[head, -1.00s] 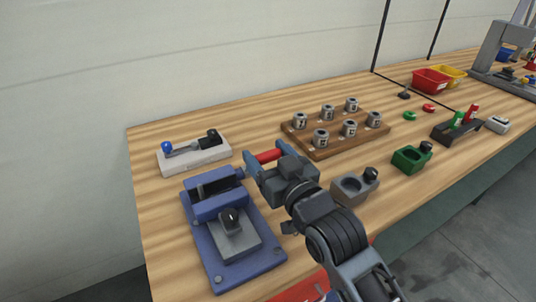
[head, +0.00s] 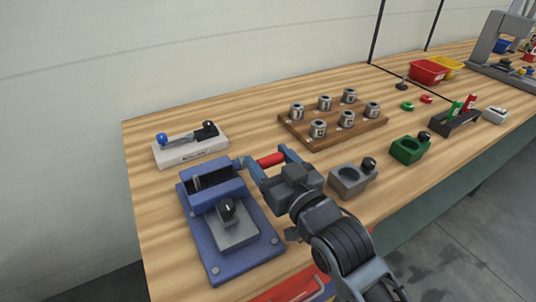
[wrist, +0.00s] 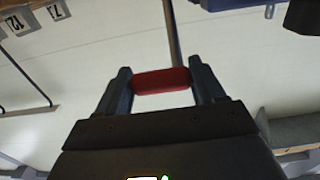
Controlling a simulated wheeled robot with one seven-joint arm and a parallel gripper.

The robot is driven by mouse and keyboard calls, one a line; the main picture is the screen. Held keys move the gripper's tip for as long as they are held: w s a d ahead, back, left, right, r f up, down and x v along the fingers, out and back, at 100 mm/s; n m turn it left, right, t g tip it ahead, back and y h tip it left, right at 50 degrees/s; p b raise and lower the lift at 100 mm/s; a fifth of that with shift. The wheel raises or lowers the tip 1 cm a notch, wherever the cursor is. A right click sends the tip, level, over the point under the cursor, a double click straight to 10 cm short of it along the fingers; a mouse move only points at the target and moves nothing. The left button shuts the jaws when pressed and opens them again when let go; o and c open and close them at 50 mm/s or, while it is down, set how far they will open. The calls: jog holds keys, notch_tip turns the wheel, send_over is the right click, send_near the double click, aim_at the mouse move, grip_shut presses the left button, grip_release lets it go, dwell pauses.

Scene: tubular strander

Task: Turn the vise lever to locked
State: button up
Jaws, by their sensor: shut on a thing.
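The blue vise (head: 262,248) sits at the near left of the bench, with a grey block and a black knob on its base. The lever's red grip (head: 269,160) is just right of the vise's rear jaw. My gripper (head: 267,157) is shut on this grip, one finger at each end. The wrist view shows the red grip (wrist: 161,81) lying crosswise between both fingers (wrist: 161,82). A thin metal rod (wrist: 172,35) runs from it toward the top of that view. The rod's joint with the vise is hidden in the head view.
A pale block with a blue-knobbed lever (head: 192,153) stands behind the vise. A wooden rack of metal cups (head: 295,137) is behind my gripper. A grey holder (head: 350,180) and a green holder (head: 408,150) stand to the right. Bare wood lies at the back left.

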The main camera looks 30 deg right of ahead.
jog(key=shift+f, duration=0.1)
jog(key=o, duration=1.4)
jog(key=shift+s, duration=0.1)
jog(key=s+b, duration=0.1)
jog(key=s, duration=0.5)
jog(key=shift+s, duration=0.85)
jog(key=shift+c, duration=0.2)
